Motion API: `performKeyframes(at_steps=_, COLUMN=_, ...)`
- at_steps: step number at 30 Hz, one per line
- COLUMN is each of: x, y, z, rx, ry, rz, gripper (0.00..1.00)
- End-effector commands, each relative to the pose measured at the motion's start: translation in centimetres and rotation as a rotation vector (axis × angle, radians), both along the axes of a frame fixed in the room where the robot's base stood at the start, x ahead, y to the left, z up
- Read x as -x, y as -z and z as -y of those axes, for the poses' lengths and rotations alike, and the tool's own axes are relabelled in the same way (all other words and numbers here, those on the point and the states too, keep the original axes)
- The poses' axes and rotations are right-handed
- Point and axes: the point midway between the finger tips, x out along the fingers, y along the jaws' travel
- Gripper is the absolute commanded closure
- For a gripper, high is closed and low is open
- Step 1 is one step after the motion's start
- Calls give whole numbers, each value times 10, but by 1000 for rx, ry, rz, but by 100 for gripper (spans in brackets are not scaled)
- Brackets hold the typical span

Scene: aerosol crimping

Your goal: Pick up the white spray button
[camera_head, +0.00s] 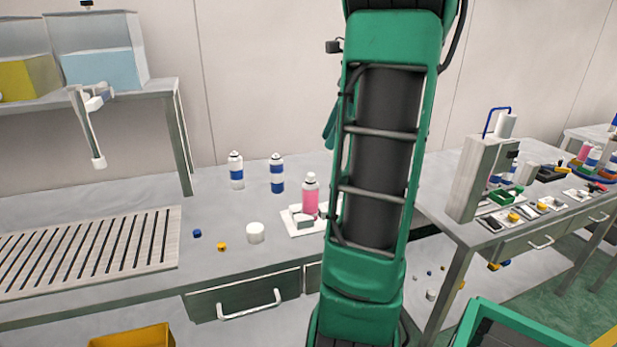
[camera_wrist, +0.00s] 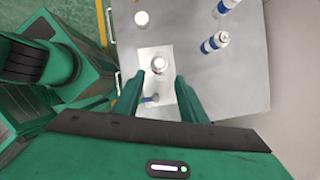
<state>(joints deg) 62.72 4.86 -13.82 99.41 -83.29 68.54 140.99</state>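A plain white round piece (camera_head: 255,232) stands on the left bench; it also shows at the top of the wrist view (camera_wrist: 141,18). I cannot tell for sure whether it is the white spray button. A pink can with a white top (camera_head: 310,196) stands on a white mat (camera_head: 301,228); its top (camera_wrist: 159,64) shows in the wrist view. My gripper (camera_wrist: 158,77) is open above the mat, its green fingers apart on either side of it, with nothing seen held. My arm hides its tip in the head view.
Two blue-and-white cans (camera_head: 236,171) (camera_head: 277,174) stand behind. A small blue piece (camera_head: 197,233) and a yellow piece (camera_head: 222,246) lie left of the white piece. A slotted rack (camera_head: 90,250) is at left. A right bench (camera_head: 462,234) holds a press and several small parts.

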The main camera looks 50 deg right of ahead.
Motion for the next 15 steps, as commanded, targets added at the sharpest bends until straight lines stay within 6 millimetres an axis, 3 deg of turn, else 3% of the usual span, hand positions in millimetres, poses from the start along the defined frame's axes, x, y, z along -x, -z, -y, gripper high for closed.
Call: performKeyframes(at_steps=15, x=-6, y=20, z=-7, rx=-1, ry=-4, rz=0, gripper=62)
